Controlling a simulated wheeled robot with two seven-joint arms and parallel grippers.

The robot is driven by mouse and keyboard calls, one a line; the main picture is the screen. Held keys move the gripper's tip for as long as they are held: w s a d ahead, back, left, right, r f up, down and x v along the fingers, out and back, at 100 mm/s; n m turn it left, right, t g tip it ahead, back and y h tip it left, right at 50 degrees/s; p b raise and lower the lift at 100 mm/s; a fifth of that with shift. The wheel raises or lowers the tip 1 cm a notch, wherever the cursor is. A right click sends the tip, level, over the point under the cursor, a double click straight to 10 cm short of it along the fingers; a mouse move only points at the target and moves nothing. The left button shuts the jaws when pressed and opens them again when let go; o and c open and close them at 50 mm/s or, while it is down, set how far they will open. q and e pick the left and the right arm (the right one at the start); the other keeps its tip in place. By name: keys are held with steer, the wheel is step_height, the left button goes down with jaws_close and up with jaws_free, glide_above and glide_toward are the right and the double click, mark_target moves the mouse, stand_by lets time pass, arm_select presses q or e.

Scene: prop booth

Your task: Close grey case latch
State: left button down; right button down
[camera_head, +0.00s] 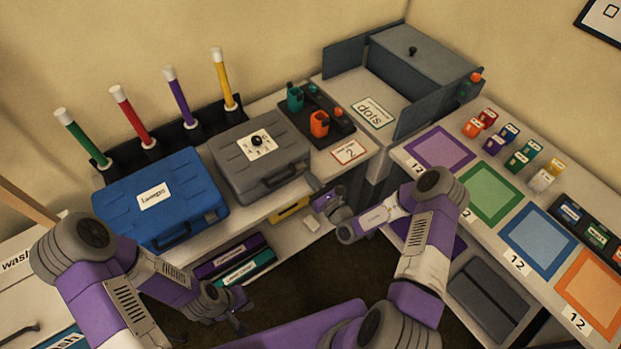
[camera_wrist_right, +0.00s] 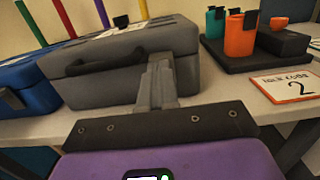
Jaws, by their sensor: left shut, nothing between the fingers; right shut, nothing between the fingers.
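The grey case (camera_head: 230,170) stands on the counter with its lid down and a dial label on top. Its front, with a dark handle (camera_wrist_right: 95,64), faces me in the right wrist view (camera_wrist_right: 100,90). My right gripper (camera_head: 311,181) is shut and empty, at the case's front right corner. In the wrist view its fingers (camera_wrist_right: 158,72) overlap the case front right of the handle; I cannot tell whether they touch it. No latch can be made out clearly; the fingers may hide it. My left gripper (camera_head: 238,318) is shut and empty, low in front of the counter.
A blue case (camera_head: 190,205) stands left of the grey case. A dark tray (camera_head: 325,128) with teal and orange holders is to the right. Coloured tubes stand behind. A card marked 2 (camera_head: 349,151) lies near the counter edge. The right table carries coloured mats.

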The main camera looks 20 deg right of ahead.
steer(key=r+v, duration=0.1)
steer(key=v, duration=1.1)
steer(key=shift+p, duration=0.35)
steer(key=shift+s, duration=0.15)
